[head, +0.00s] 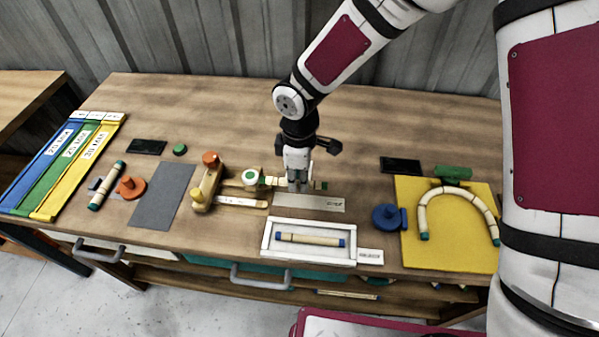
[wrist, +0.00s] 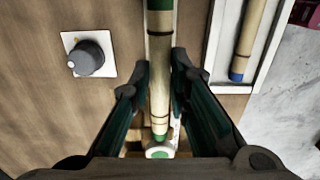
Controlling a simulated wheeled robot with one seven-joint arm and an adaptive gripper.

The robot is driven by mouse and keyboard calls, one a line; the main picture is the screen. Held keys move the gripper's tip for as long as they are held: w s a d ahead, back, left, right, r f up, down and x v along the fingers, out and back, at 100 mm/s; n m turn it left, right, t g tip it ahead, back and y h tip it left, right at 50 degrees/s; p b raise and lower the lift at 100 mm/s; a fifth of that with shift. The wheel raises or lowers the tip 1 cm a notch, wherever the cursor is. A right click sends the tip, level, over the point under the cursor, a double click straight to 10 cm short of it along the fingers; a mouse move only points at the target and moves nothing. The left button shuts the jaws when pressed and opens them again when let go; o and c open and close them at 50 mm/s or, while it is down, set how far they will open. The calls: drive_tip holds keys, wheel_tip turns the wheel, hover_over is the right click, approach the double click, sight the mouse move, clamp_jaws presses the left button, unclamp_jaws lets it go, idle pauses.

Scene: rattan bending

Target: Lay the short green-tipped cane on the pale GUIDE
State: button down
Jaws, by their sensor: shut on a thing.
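The short green-tipped cane (wrist: 160,50) runs lengthwise between the two fingers of my gripper (wrist: 164,80) in the wrist view. The fingers are shut on it, with its dark green band at the top of that view and a green end near the bottom. In the head view my gripper (head: 298,186) is low over the table and hides most of the cane; a green tip (head: 320,185) shows to its right. The pale GUIDE (head: 310,203) lies just in front of the gripper. I cannot tell whether the cane touches it.
A white tray (head: 266,246) with a blue-tipped cane (head: 310,240) is in front. A wooden fixture with an orange knob (head: 211,159) stands left. A yellow board (head: 450,256) with a bent cane (head: 456,190) lies right. Another green-tipped cane (head: 106,187) rests far left. The table's back is clear.

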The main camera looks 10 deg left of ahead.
drive_tip(key=shift+f+b, duration=1.25)
drive_tip(key=shift+f, duration=1.55)
drive_tip(key=c, duration=1.4)
unclamp_jaws()
drive_tip(key=shift+c, duration=0.2)
wheel_tip(320, 180, up, 12)
